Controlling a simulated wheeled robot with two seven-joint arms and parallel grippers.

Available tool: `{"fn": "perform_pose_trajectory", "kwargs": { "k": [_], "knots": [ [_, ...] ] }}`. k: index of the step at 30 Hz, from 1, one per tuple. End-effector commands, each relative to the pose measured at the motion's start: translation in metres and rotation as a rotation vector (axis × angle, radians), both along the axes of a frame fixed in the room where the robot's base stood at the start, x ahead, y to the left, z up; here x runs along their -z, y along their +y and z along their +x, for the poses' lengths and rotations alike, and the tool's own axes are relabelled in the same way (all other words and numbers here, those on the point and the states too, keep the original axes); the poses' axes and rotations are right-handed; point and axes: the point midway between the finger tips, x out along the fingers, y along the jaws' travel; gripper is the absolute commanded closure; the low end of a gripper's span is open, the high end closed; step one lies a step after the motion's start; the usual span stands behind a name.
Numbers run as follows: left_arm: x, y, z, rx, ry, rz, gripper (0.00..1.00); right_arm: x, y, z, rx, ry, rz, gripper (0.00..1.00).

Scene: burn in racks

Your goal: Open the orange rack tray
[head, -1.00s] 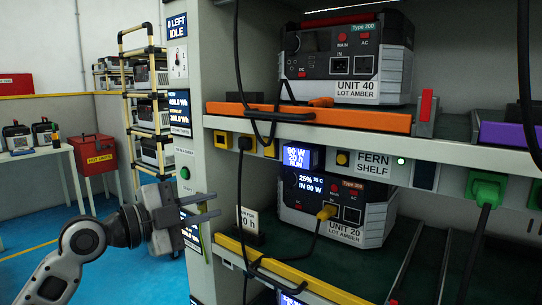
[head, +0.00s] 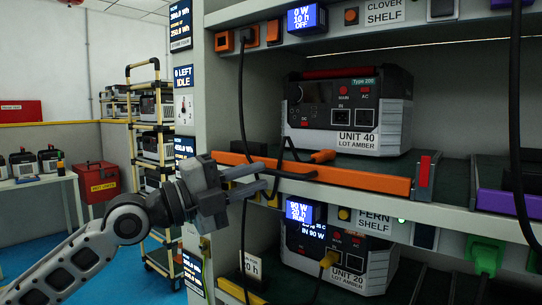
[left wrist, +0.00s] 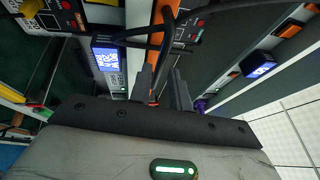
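The orange rack tray (head: 350,178) shows as a long orange front bar on the middle shelf, with a grey power unit marked UNIT 40 (head: 352,115) on it. A black loop (head: 278,160) stands out from the bar's left part. My left gripper (head: 266,179) is at the bar's left end, in front of it, its two fingers apart and pointing right. In the left wrist view the open fingers (left wrist: 162,90) have the orange bar (left wrist: 166,30) showing beyond and between them. Contact cannot be told. My right gripper is not in view.
A black cable (head: 241,100) hangs close to my left gripper. A red upright piece (head: 424,171) stands at the orange bar's right end, with a purple bar (head: 500,203) beyond. UNIT 20 (head: 345,262) sits on the shelf below. Open floor lies to the left.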

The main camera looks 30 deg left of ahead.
Motion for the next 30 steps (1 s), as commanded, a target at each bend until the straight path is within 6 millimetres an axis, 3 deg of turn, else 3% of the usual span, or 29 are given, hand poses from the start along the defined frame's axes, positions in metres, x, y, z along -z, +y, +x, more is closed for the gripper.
{"fn": "perform_pose_trajectory", "kwargs": {
  "k": [1,10,23,25,30],
  "knots": [
    [-0.008,-0.003,0.006,0.001,-0.002,-0.001,0.81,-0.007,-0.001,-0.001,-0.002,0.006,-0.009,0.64],
    [-0.01,-0.015,0.03,0.0,-0.002,-0.003,0.81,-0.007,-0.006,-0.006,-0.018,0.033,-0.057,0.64],
    [-0.007,-0.019,0.036,0.001,0.0,0.0,0.81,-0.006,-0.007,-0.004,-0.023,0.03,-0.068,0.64],
    [-0.007,-0.019,0.035,0.001,0.0,0.0,1.0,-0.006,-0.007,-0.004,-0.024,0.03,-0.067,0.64],
    [-0.007,-0.019,0.036,0.001,0.0,0.0,1.0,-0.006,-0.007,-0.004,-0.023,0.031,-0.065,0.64]
  ]
}}
